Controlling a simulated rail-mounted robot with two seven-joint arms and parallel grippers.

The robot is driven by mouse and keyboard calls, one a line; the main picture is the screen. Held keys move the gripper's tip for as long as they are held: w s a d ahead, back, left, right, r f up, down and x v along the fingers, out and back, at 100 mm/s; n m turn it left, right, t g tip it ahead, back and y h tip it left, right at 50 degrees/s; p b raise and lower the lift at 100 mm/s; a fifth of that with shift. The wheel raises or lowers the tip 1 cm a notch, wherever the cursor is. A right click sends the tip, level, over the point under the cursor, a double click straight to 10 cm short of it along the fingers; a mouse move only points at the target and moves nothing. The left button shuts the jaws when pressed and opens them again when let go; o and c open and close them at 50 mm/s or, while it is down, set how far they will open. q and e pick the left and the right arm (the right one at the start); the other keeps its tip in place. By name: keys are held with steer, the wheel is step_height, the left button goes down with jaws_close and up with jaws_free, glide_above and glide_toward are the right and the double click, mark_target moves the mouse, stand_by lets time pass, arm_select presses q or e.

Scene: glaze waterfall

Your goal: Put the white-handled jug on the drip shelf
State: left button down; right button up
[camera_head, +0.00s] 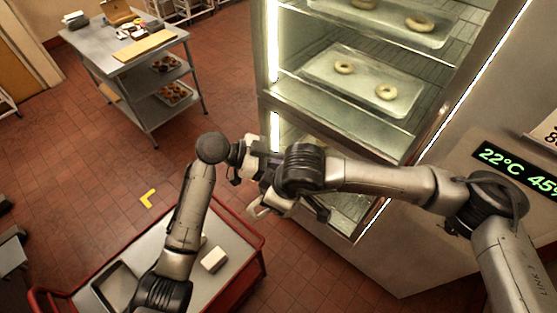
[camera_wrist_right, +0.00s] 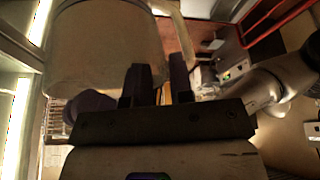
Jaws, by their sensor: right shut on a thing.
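In the right wrist view, a large pale jug (camera_wrist_right: 100,45) fills the upper left, close to the camera, with its pale handle (camera_wrist_right: 178,35) on its right side. My right gripper (camera_wrist_right: 160,85) is shut on the handle. In the head view my right gripper (camera_head: 268,187) is in front of the lit cabinet; a pale piece below it may be part of the jug, mostly hidden by the arm. My left gripper (camera_head: 242,168) is close beside the right one, and its fingers are too small and overlapped to read. I cannot tell which surface is the drip shelf.
The lit cabinet has shelves with trays (camera_head: 318,72) of ring doughnuts. A red-edged cart (camera_head: 235,255) stands below my left arm, bearing a dark tray and a pale block (camera_head: 214,260). A steel table (camera_head: 100,50) stands at the back left. Tiled floor lies between.

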steer(key=o, duration=0.5)
steer(key=shift+w+d, duration=0.15)
